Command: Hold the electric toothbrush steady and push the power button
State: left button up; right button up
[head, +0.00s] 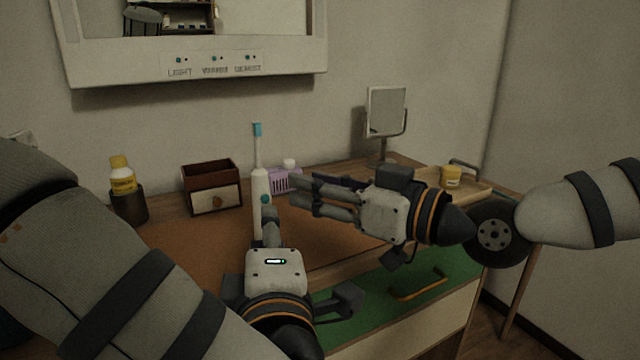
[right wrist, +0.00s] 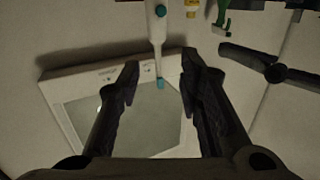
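The white electric toothbrush (head: 259,185) stands upright on the counter, with a blue brush head at its top. Its teal power button (head: 266,199) faces me. In the right wrist view the toothbrush (right wrist: 157,32) hangs in from the top, as that picture is upside down, and the button (right wrist: 160,11) shows. My left gripper (head: 269,222) is in front of the lower handle and overlaps it; its finger gap and any contact are hidden. My right gripper (head: 297,190) points left, open and empty, to the right of the handle. Its spread fingers (right wrist: 158,75) show in the wrist view.
A brown box (head: 211,188) and a yellow-capped bottle in a dark cup (head: 129,205) stand left. A small mirror (head: 386,110) and a tray (head: 478,190) stand right. The green drawer (head: 375,300) is below.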

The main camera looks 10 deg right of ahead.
aim_at(260, 158)
jog(key=x, duration=0.4)
jog(key=r+x, duration=0.1)
jog(key=x, duration=0.3)
jog(key=r+x, duration=0.1)
jog(key=x, duration=0.3)
jog(key=shift+w+r, duration=0.15)
jog(key=shift+w, duration=0.05)
grip_shut()
pick_arm(q)
grip_shut()
dwell(0.6)
